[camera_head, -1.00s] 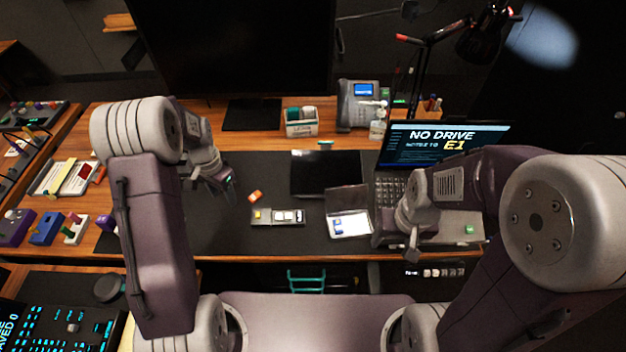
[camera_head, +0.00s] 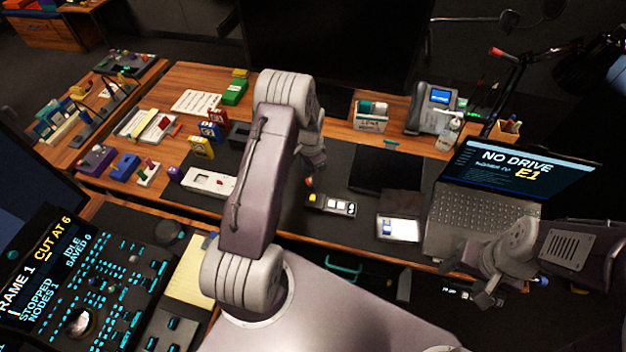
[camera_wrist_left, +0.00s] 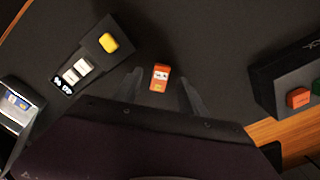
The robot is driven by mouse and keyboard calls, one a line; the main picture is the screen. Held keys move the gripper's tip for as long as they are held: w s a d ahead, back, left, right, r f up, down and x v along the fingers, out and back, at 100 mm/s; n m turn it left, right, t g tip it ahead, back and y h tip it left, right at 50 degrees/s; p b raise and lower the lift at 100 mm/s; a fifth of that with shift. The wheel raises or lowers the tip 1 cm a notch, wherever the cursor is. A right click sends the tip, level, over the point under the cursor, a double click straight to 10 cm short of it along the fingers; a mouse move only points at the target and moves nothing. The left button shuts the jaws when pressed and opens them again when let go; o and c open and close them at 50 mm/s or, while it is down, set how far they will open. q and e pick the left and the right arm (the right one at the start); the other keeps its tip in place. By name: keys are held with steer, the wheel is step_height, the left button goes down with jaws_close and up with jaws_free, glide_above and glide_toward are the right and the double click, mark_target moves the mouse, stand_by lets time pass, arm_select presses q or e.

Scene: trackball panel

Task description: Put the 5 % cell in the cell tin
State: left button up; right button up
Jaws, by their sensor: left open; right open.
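A small orange block with a white label (camera_head: 310,182), perhaps the cell, lies on the dark mat; its label is too small to read. In the left wrist view the orange block (camera_wrist_left: 159,80) shows between the spread fingers of my left gripper (camera_wrist_left: 161,88), which is open; whether they are level with it I cannot tell. In the head view my left gripper (camera_head: 314,166) is just behind the block, partly hidden. An open tin (camera_head: 385,228), perhaps the cell tin, holds white and blue contents. My right gripper (camera_head: 468,280) is open and empty by the laptop's front edge.
A grey holder with a yellow piece and white tiles (camera_head: 322,202) lies between the block and the tin, also in the wrist view (camera_wrist_left: 92,48). A laptop (camera_head: 470,205) stands right, a black pad (camera_head: 385,172) behind. A dark box with orange piece (camera_wrist_left: 270,84) is near.

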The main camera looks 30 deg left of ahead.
arm_select(q)
step_height(320, 180, down, 2)
steer(key=shift+w+f, duration=0.1)
steer(key=shift+f, duration=0.1)
jaws_close()
step_height(320, 180, up, 4)
steer(key=shift+r, duration=0.1)
steer(key=w+d+r, duration=0.1)
steer(key=d+r, duration=0.2)
steer(key=d, duration=0.2)
steer(key=w+d+r+b, duration=0.1)
steer(key=d+r, duration=0.3)
steer(key=d, duration=0.2)
steer(key=shift+w+d, duration=0.15)
steer(key=shift+w, duration=0.25)
